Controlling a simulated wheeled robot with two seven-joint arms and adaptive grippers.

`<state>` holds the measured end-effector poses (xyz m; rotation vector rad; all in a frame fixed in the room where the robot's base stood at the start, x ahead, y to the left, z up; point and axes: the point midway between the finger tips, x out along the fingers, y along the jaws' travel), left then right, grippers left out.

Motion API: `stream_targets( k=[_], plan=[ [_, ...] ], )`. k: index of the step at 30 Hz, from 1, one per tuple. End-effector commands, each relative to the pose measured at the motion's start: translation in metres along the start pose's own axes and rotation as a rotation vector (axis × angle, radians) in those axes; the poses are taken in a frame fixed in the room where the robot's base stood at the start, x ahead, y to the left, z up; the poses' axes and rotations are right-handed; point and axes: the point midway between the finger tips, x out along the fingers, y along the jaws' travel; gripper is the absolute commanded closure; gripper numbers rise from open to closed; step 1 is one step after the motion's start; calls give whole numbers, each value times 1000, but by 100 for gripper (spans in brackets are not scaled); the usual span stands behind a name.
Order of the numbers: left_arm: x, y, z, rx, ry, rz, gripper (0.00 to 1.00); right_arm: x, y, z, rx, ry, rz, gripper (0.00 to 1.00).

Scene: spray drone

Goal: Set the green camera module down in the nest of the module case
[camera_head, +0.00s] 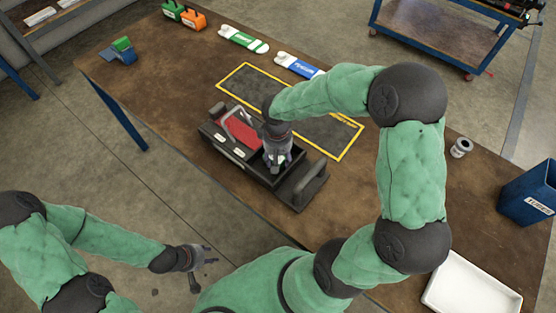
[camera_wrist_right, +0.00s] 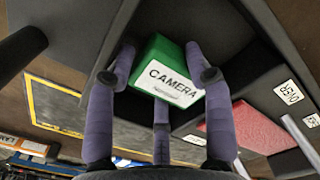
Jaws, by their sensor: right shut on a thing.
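The green camera module (camera_wrist_right: 170,72), a green block with a white face lettered CAMERA, is between the fingers of my right gripper (camera_wrist_right: 160,80). The right gripper (camera_head: 277,162) is shut on it, over the dark open compartment of the black module case (camera_head: 222,142). The case has a red panel (camera_head: 237,132) beside that compartment and a raised lid or handle part at its right end. The fingers and arm hide most of the module in the head view, and I cannot tell whether it touches the compartment floor. My left gripper (camera_head: 203,258) is open and empty, off the table's near edge.
A yellow-outlined dark area (camera_head: 325,130) lies behind the case. White-and-green (camera_head: 243,39) and white-and-blue (camera_head: 299,66) items lie beyond it. Orange (camera_head: 193,20) and green boxes stand at the far edge. A blue bin (camera_head: 528,192), white tray (camera_head: 470,288) and grey ring (camera_head: 461,147) are at right.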

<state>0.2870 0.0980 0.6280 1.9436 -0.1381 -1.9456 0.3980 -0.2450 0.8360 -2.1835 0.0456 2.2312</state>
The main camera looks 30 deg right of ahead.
Motion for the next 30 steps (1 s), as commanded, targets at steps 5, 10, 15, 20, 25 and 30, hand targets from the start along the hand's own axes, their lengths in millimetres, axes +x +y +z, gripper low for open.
stream_targets(
  k=[5,10,15,20,25,30],
  plan=[
    [3,-1,0,0,0,0,60,8,0,-1,2,3,-1,89],
    [3,-1,0,0,0,0,60,8,0,-1,2,3,0,89],
    [5,-2,0,0,0,0,60,12,0,-1,2,2,0,38],
    [5,-2,0,0,0,0,60,11,0,-1,1,2,0,38],
    [4,-2,0,0,0,0,60,10,0,0,1,1,0,38],
    [-2,1,0,0,0,0,60,-5,0,-1,1,4,0,38]
  ],
)
